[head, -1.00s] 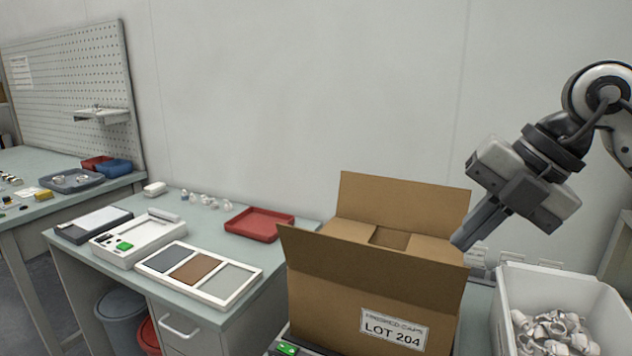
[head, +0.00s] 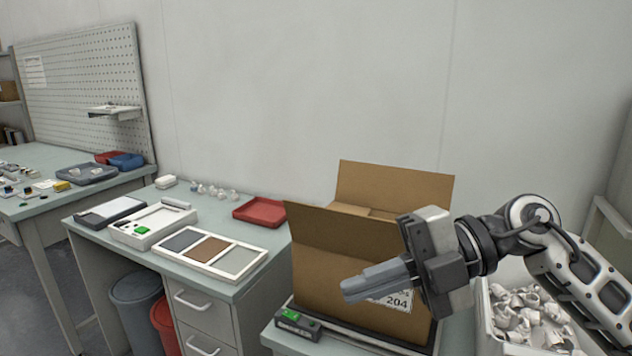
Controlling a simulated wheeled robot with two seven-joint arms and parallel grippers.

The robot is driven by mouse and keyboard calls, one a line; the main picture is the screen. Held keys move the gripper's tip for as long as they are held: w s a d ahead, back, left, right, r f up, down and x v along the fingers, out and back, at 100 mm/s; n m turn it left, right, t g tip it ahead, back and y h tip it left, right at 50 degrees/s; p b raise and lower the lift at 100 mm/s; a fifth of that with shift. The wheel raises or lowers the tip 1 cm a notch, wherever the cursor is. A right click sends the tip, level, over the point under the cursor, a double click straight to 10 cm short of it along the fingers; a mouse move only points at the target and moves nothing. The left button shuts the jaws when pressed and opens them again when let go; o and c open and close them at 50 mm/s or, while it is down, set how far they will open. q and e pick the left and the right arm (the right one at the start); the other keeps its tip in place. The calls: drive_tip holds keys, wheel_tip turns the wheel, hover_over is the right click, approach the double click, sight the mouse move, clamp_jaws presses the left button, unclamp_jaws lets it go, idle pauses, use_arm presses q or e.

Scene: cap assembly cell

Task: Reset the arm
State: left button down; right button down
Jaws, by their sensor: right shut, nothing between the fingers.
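My right gripper (head: 362,285) is shut and empty. It points left in front of the open cardboard box (head: 318,262) and covers part of the box's label (head: 399,302), leaving "204" readable. I cannot tell whether the gripper touches the box. The arm comes in from the right, over the white bin. My left gripper is not in the head view.
A white bin (head: 484,318) of white caps stands right of the box. A black device (head: 297,324) with a green top sits at the box's front left. A three-panel tray (head: 258,264) and a red tray (head: 262,211) lie on the left bench.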

drive_tip(key=w+d+f+m+t+h, duration=0.2)
drive_tip(key=f+m+t, duration=0.5)
drive_tip(key=m+t, duration=0.4)
drive_tip(key=w+d+f+m+t+h, duration=0.1)
drive_tip(key=w+d+f+m+t, duration=0.1)
drive_tip(key=f+m+t, duration=0.9)
drive_tip(key=s+d+f+m+g+h, duration=0.2)
drive_tip(key=s+f+m+g+h, duration=0.2)
drive_tip(key=s+f, duration=0.3)
drive_tip(key=s+d+f+m+g+h, duration=0.3)
drive_tip(key=s+f, duration=0.5)
drive_tip(key=f, duration=0.4)
drive_tip(key=m+g+h, duration=0.1)
drive_tip(key=m+g, duration=0.1)
drive_tip(key=shift+f+g, duration=0.2)
drive_tip(key=shift+g, duration=0.2)
drive_tip(key=shift+s, duration=0.1)
